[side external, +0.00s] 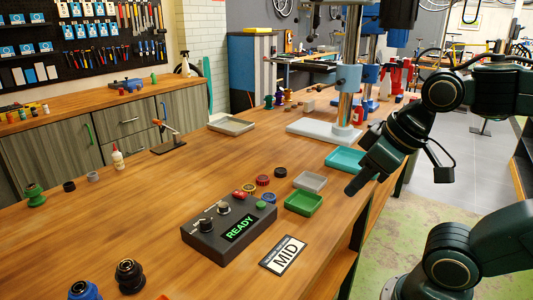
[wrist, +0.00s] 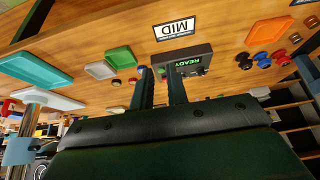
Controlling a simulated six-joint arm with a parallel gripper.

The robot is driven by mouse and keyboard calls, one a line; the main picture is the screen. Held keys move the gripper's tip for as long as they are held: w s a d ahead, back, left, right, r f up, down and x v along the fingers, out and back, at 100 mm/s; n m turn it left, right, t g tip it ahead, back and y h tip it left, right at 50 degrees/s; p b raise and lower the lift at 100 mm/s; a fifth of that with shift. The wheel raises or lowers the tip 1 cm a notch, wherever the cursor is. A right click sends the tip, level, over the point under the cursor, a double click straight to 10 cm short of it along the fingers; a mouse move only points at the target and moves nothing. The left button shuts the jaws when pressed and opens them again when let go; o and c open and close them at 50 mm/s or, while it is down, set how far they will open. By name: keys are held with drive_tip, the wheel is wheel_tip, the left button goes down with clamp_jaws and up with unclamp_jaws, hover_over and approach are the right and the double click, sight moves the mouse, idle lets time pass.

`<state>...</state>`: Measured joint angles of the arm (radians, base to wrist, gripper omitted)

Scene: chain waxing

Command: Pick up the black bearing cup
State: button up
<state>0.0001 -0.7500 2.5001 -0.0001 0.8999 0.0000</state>
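Several black round pieces show, and I cannot tell for certain which is the bearing cup. A black ring-like piece (side external: 263,180) lies behind the control box among small coloured rings. A small black cylinder (side external: 69,186) stands at the far left, and a larger black stepped piece (side external: 129,275) stands at the front left. In the wrist view, a black piece (wrist: 243,60) stands to the right of the control box. My gripper (side external: 352,188) hangs above the right table edge, apart from all of them. In the wrist view my gripper (wrist: 158,69) has its fingers apart with nothing between them.
The control box (side external: 228,225) reads READY, with a MID card (side external: 283,255) in front. Green (side external: 304,203), grey (side external: 309,181) and teal (side external: 343,160) trays line the right side. A stand with a metal column (side external: 345,100) rises behind.

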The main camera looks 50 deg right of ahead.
drive_tip(key=o, duration=1)
